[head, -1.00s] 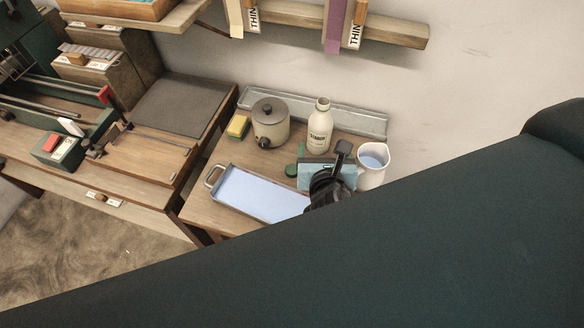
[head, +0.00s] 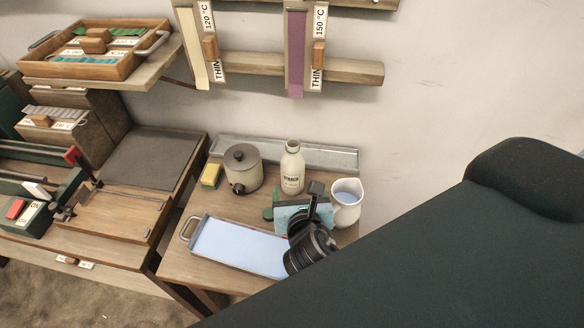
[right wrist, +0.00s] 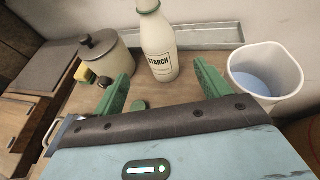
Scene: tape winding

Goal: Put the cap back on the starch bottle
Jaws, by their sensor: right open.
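My right gripper (right wrist: 162,84), pale blue with green fingers, is open and empty in front of the bottle. In the head view its body (head: 291,219) is partly covered by my wrist. My left gripper is not in view.
A lidded pot (head: 243,170) and a yellow-green sponge (head: 211,175) stand left of the bottle. A white jug (head: 347,204) of bluish liquid stands right. A shallow tray (head: 240,243) fills the table's front. A metal ledge (head: 330,157) runs behind.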

